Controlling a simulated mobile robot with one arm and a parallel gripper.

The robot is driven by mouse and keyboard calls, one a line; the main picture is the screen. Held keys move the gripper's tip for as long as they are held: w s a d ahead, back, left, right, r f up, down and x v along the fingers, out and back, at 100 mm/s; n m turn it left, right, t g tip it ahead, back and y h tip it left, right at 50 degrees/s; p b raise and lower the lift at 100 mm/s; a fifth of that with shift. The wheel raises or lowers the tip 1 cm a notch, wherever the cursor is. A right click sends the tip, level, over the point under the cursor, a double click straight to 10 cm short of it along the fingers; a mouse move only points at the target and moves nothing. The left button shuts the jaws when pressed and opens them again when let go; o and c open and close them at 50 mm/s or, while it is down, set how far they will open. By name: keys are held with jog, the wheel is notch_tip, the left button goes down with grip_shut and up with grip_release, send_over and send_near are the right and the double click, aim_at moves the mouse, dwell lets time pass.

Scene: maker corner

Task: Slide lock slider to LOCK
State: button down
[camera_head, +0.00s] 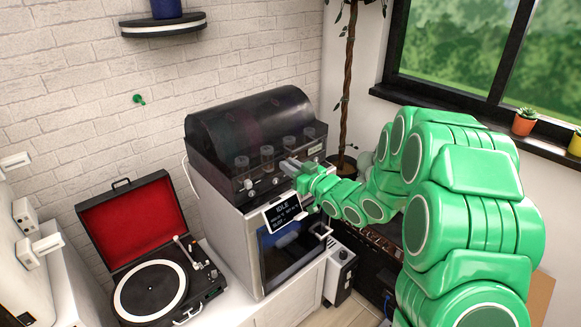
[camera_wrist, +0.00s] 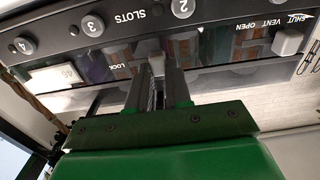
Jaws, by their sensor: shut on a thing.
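The lock slider (camera_wrist: 157,65) is a small pale knob on the dark front panel (camera_wrist: 215,55) of the machine (camera_head: 235,130). In the wrist view it sits between my fingertips, just right of the upside-down LOCK label (camera_wrist: 115,66). My gripper (camera_wrist: 157,72) is shut on this knob. In the head view my gripper (camera_head: 290,167) reaches the panel from the right, above the IDLE display (camera_head: 284,212). My fingers hide much of the knob and its track.
In the wrist view a white vent knob (camera_wrist: 287,42) sits by the SHUT label, at the right. Several numbered dials line the panel. A record player (camera_head: 150,288) with a red-lined lid stands left of the machine. A black shelf (camera_head: 163,25) hangs above.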

jog(key=shift+w+d, duration=1.1)
jog(key=c, duration=1)
grip_release()
jog(key=shift+c, duration=0.2)
jog(key=v, duration=0.7)
jog(key=shift+s+d, duration=0.25)
jog(key=shift+s, duration=0.1)
jog(key=shift+d, duration=0.1)
